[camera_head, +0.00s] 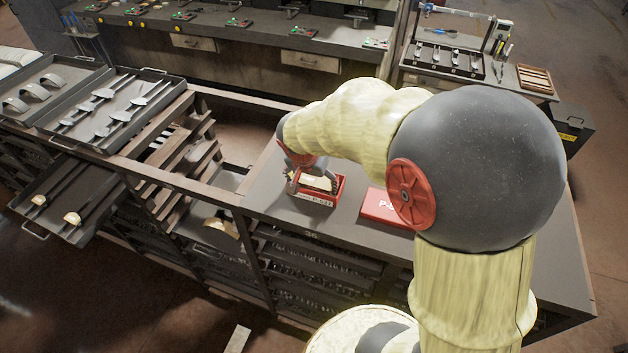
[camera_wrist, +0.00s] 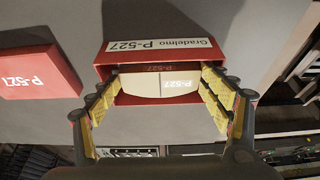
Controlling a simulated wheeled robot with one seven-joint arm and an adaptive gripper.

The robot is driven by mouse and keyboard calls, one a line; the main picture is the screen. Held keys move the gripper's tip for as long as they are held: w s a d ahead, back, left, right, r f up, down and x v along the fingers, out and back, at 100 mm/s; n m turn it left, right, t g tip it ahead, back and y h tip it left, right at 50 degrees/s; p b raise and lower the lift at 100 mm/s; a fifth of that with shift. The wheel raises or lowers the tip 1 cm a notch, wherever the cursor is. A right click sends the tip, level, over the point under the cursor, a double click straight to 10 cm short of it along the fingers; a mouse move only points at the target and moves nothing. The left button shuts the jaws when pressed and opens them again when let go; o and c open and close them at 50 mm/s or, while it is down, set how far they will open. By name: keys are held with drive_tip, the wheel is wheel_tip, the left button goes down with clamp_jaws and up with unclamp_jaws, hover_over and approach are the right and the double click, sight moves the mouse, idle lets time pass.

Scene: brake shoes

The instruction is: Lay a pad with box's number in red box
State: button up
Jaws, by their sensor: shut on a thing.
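The open red box (camera_wrist: 203,58) is below my gripper in the wrist view, with a white label reading "Gradelmo P-527". My gripper (camera_wrist: 160,82) is shut on a pale pad (camera_wrist: 140,86) marked P-527, with a yellow-lined finger at each end of it. The pad is at the box's opening; whether it touches the bottom is hidden. In the head view the red box (camera_head: 314,199) stands on the grey bench top, with the pad (camera_head: 318,183) showing at it. My arm partly hides the gripper there.
A flat red lid or box (camera_head: 380,207) lies right of the red box; it shows at left in the wrist view (camera_wrist: 38,72). Trays of metal parts (camera_head: 108,112) stand at the left. A shelf opening (camera_head: 225,180) lies left of the box. A workbench (camera_head: 245,30) runs behind.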

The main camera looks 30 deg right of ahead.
drive_tip(key=o, duration=1.6)
drive_tip(key=shift+o, duration=0.2)
drive_tip(key=shift+s, duration=0.1)
drive_tip(key=shift+c, duration=1.3)
drive_tip(key=shift+c, duration=0.5)
wheel_tip(320, 180, up, 9)
drive_tip(key=p, duration=0.4)
